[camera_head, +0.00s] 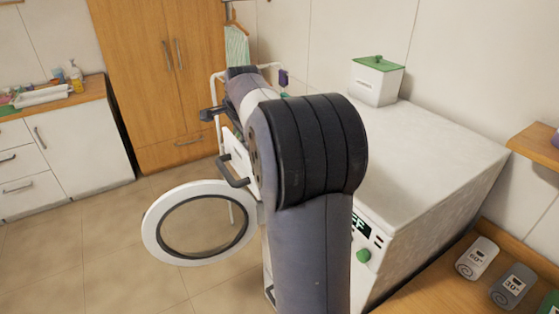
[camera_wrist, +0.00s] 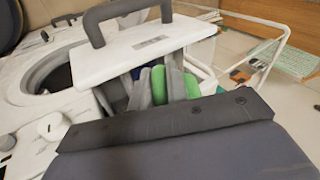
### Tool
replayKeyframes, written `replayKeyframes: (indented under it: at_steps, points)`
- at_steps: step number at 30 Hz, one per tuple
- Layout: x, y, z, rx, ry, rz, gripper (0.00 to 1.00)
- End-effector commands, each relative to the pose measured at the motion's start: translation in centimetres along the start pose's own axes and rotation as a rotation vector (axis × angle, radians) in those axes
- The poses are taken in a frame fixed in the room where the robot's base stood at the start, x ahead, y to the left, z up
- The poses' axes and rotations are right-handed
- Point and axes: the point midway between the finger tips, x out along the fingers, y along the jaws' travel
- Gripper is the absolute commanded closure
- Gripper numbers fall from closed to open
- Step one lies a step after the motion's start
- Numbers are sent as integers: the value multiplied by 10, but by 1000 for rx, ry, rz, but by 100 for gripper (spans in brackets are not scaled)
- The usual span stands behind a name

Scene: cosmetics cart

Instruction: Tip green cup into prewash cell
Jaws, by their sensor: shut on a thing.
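In the wrist view my gripper (camera_wrist: 163,84) reaches down at the pulled-out white drawer (camera_wrist: 150,48), which has a grey handle. Its grey fingers are shut on a green thing (camera_wrist: 158,86), taken to be the green cup. It is mostly hidden, so its tilt and contents cannot be told. Another green patch shows just to the right. The drawer's inside is largely covered, and I cannot tell which cell is the prewash cell.
The washer's round door (camera_head: 150,229) stands open below the drawer. A white box with a green lid (camera_head: 376,82) is on the machine's top. A white drying rack (camera_wrist: 277,44) stands beyond the drawer. Rolled towels (camera_head: 477,258) lie on the wooden shelf at right. Floor at left is clear.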

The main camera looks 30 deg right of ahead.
Motion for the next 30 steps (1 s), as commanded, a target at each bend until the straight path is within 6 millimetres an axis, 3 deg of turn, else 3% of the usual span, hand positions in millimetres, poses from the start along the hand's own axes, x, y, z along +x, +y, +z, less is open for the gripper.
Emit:
replayKeyframes:
  at_steps: [6, 30]
  points:
    - [2, 15, -4, 55, -34, -122, 100]
    - [-1, 15, -5, 129, -87, -308, 100]
